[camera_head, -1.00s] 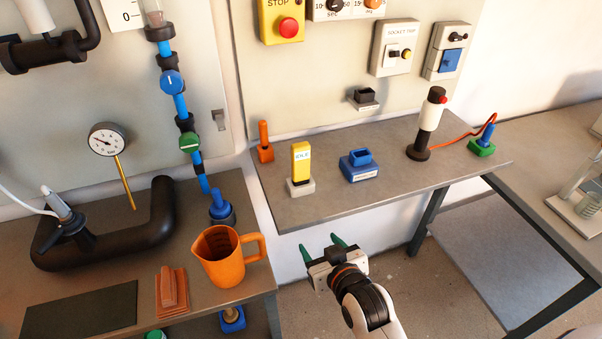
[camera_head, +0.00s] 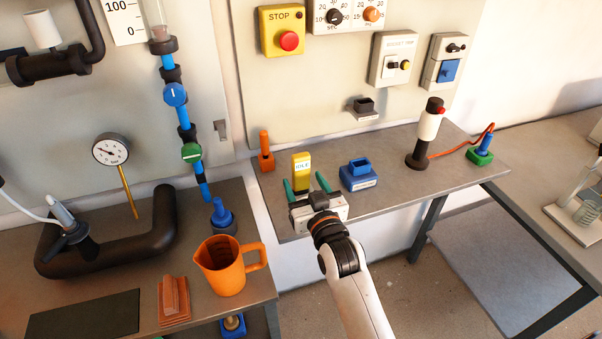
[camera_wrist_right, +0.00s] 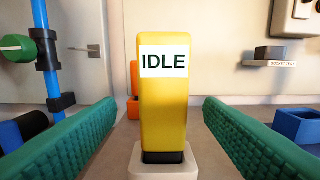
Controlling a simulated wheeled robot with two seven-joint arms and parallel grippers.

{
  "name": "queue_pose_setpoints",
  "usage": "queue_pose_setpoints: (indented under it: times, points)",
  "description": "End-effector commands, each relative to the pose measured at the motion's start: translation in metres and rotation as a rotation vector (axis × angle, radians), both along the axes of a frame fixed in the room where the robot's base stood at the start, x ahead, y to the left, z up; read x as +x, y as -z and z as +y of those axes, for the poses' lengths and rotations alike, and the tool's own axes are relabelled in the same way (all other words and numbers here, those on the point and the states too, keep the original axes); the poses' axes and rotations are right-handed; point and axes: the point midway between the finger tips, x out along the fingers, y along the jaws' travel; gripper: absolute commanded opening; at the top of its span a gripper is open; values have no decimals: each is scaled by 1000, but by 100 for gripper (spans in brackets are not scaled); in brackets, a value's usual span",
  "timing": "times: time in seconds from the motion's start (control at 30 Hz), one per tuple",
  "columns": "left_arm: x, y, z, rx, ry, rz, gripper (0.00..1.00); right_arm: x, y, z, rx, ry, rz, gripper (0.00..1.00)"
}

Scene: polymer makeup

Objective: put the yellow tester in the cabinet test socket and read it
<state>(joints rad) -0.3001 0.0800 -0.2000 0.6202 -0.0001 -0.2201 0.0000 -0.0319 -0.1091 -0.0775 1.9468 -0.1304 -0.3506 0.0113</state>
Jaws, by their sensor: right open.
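The yellow tester (camera_head: 301,172) stands upright in a pale base on the grey bench at the cabinet. In the right wrist view the tester (camera_wrist_right: 164,105) reads "IDLE" on a white label. My right gripper (camera_head: 305,184) is open, with one green finger on each side of the tester. In the wrist view, gaps show between the tester and both fingers. The dark cabinet test socket (camera_head: 364,105) sits on a small ledge on the cabinet front, behind and right of the tester. It also shows in the wrist view (camera_wrist_right: 271,54) and looks empty. My left gripper is not in view.
A blue holder (camera_head: 358,176) stands right of the tester, and an orange holder (camera_head: 266,158) stands behind it at left. A black and white cylinder (camera_head: 428,130) is farther right. An orange jug (camera_head: 222,272) stands on the left bench.

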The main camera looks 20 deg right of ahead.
Motion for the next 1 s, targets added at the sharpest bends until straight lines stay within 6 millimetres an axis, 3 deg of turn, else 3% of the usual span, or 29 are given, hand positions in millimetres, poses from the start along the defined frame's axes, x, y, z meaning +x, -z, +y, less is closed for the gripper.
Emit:
queue_pose_setpoints:
  times: [0.2,0.53,0.87,1.0]
  points:
    - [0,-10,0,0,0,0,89,31,-6,-2,-1,0,-1,62]
    - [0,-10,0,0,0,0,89,37,-4,-2,0,0,0,60]
    - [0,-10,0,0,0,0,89,36,-4,-2,0,0,-1,8]
    - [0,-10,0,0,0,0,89,36,-4,-2,0,0,-1,8]
